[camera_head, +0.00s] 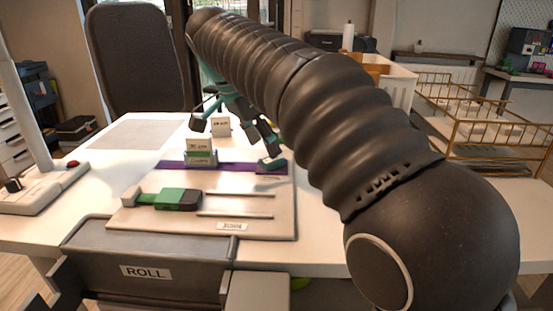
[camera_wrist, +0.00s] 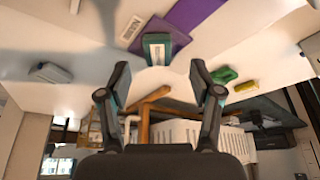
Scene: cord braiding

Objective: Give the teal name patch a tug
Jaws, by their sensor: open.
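The teal patch (camera_head: 271,163) lies on the right end of a purple strip (camera_head: 232,167) on the pale board. In the wrist view the teal patch (camera_wrist: 156,40) bears a pale label and sits on a wider purple pad (camera_wrist: 178,42). My gripper (camera_head: 234,137) is open, with its two fingers spread. In the wrist view my gripper (camera_wrist: 160,72) has nothing between its fingers, and the patch shows between and beyond the fingertips. Whether a finger touches the patch cannot be told.
The board (camera_head: 120,222) also bears a green and black block (camera_head: 177,199) and thin rails. Small labelled cards (camera_head: 199,146) stand behind. A grey ROLL box (camera_head: 150,272) is at the front. A stand with a red button (camera_head: 73,163) is at left. The table's back left is mostly clear.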

